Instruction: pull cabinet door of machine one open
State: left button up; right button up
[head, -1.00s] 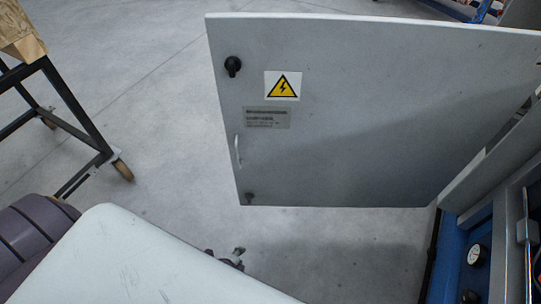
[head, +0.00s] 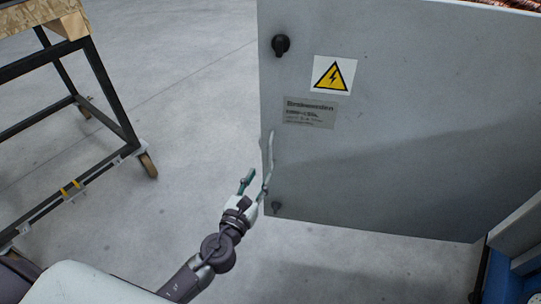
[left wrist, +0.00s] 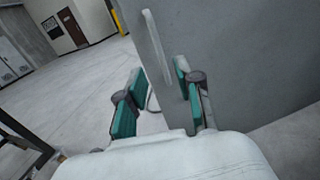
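The grey cabinet door (head: 400,130) stands swung out from the machine, with bare floor beyond its free edge. It has a yellow warning sign (head: 333,75), a black knob (head: 281,45) and a pale handle (head: 269,155) near its left edge. My left gripper (head: 257,184) is open beside the lower end of the handle. In the left wrist view the green-padded fingers (left wrist: 158,100) are spread, and the handle (left wrist: 156,45) stands just beyond them, near the door edge. I cannot tell whether a finger touches the door. My right gripper is out of view.
A wheeled black-framed cart (head: 105,80) with a wooden top stands at the left. The blue machine body (head: 505,270) is at the lower right. Grey floor (head: 190,110) between cart and door is clear.

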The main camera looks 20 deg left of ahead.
aim_at(270, 158)
pick_arm(q)
jog(key=w, duration=0.9)
jog(key=shift+d, duration=0.35)
grip_shut()
